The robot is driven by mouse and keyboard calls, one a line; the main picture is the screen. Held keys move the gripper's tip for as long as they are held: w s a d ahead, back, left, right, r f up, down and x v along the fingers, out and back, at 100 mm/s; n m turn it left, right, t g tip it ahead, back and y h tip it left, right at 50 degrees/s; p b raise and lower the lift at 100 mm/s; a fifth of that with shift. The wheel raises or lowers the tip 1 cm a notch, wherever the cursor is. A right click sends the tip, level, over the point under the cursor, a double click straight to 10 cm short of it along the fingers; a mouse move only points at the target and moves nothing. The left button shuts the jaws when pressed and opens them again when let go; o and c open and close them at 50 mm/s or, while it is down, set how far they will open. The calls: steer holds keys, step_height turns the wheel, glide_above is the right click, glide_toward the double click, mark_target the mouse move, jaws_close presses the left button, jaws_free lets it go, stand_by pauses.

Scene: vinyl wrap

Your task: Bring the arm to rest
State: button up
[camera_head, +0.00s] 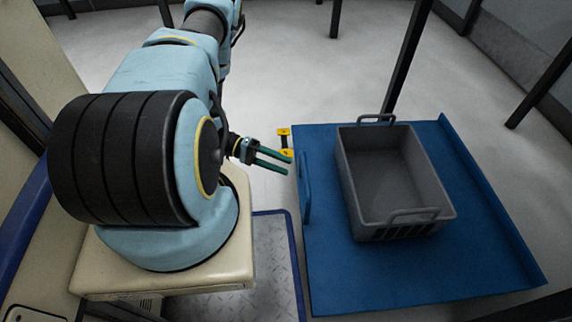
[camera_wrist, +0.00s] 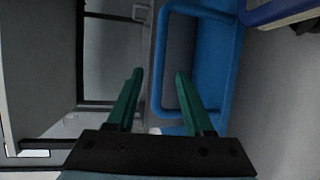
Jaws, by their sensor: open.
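My gripper (camera_head: 287,163) is open, its two green fingers pointing right, just left of the blue platform (camera_head: 330,270) in the head view. In the wrist view my gripper (camera_wrist: 156,82) shows its fingers apart with nothing held between them. My light-blue arm with a black ribbed joint fills the left of the head view. The blue handle (camera_head: 305,188) at the platform's left edge is close to the fingertips. It also shows in the wrist view as a blue loop (camera_wrist: 157,60), and I cannot tell how far it is from the fingers.
A grey crate (camera_head: 447,200) with two handles stands on the blue platform, and its inside looks empty. A yellow bracket (camera_head: 284,134) sits at the platform's left edge. Dark posts (camera_head: 408,55) rise behind. Pale floor (camera_head: 290,60) lies open at the back.

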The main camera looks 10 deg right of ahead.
steer(key=shift+w, duration=0.1)
stand_by(0.3)
steer(key=w+r+t+y, duration=0.2)
steer(key=w+r+t, duration=0.25)
steer(key=w, duration=0.45)
steer(key=w+r+t+y, duration=0.3)
steer(key=w+t, duration=0.2)
steer(key=w, duration=0.3)
steer(key=w+a+r+t+y, duration=0.4)
steer(key=w+a+r+y, duration=0.15)
steer(key=r, duration=0.45)
steer(key=s+a+r+n+g+y, duration=0.1)
steer(key=s+a+r+n+y, duration=0.25)
steer(key=s+a+r, duration=0.45)
steer(key=s+d+r+g, duration=0.1)
steer(key=s+r+g, duration=0.15)
steer(key=s, duration=0.55)
steer(key=s+d+r+g, duration=0.1)
steer(key=s+r, duration=0.2)
steer(key=s, duration=0.4)
step_height(320, 180, up, 36)
steer(key=p, duration=3.6)
steer(key=shift+s, duration=0.45)
